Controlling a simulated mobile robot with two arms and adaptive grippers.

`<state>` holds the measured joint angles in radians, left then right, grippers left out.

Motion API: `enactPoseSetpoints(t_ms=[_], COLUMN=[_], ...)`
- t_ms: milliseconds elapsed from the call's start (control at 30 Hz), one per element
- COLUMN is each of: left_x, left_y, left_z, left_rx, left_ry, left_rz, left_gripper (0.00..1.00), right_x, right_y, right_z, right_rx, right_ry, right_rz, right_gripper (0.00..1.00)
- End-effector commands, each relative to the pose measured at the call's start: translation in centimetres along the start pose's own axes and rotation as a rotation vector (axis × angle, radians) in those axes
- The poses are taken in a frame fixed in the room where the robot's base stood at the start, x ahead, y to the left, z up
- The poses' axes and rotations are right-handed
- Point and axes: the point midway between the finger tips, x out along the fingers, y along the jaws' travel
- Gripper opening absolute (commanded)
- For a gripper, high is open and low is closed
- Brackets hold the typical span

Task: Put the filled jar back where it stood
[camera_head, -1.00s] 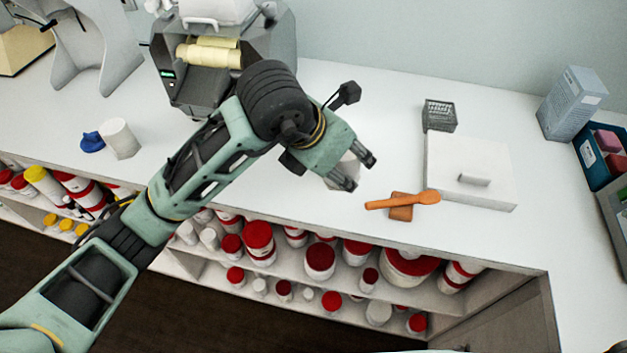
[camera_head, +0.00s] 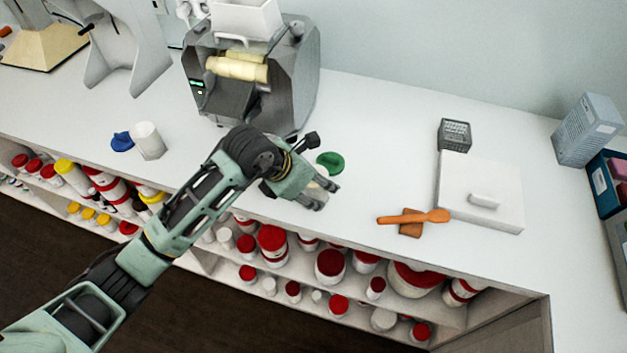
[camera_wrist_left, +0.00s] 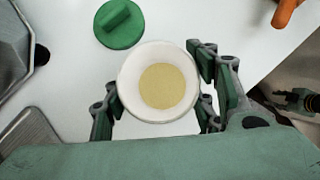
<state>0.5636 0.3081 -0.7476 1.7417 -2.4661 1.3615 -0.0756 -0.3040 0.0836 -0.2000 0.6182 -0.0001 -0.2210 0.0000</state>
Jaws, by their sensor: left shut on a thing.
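My left gripper (camera_head: 327,196) is shut on a round white jar (camera_wrist_left: 130,97). In the left wrist view the jar's open mouth faces the camera, with pale yellow cream (camera_wrist_left: 168,86) inside. The gripper's fingers (camera_wrist_left: 158,112) lie on both sides of the jar. In the head view the jar (camera_head: 314,187) is mostly hidden by the gripper, near the counter's front edge. I cannot tell whether its base touches the counter. A green lid (camera_head: 330,162) lies on the counter just behind the gripper, and it also shows beside the jar in the left wrist view (camera_wrist_left: 119,24).
The grey mill (camera_head: 292,85) with cream rollers stands behind my arm. A white jar (camera_head: 150,141) and blue lid (camera_head: 122,142) stand left. An orange spatula (camera_head: 415,217) rests on a brown block (camera_head: 411,229), with a white flat box (camera_head: 480,190) right of it. Bare counter (camera_head: 385,160) lies between.

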Motion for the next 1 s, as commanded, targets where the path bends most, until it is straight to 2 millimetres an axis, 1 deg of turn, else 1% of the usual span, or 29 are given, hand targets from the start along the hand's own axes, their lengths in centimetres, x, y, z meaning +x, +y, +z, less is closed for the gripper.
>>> enactPoseSetpoints(t_ms=[100,267,300,500,833,900,967,1000], left_x=[0.0,0.4,0.2,0.2,0.1,-0.3,-0.9,-1.5], left_y=[0.0,0.0,0.0,0.0,0.0,0.0,0.1,0.1], left_z=[0.0,-0.2,-0.1,-0.1,0.0,0.2,0.1,0.1], left_rx=[0.0,0.001,0.0,0.0,0.0,0.0,0.001,0.002], left_ry=[-0.001,-0.001,-0.001,-0.001,-0.001,-0.001,-0.003,-0.004], left_rz=[0.0,0.001,0.001,0.0,0.0,0.0,0.003,0.004], left_gripper=[0.27,0.27,0.55,0.72,0.72,0.72,0.72,0.72], right_x=[0.1,0.6,0.4,0.4,0.2,-0.1,0.4,0.5], right_y=[0.1,0.1,0.1,0.0,-0.5,-0.6,-0.6,-0.6], right_z=[-0.8,-0.9,-0.9,-0.8,-0.6,-0.6,-0.5,-0.5], right_rx=[0.0,0.0,0.0,0.0,0.003,0.003,0.003,0.003], right_ry=[0.012,0.015,0.014,0.013,0.008,0.007,0.007,0.006], right_rz=[0.001,0.001,0.001,0.001,-0.006,-0.006,-0.006,-0.006], right_gripper=[0.33,0.33,0.33,0.33,0.33,0.33,0.33,0.33])
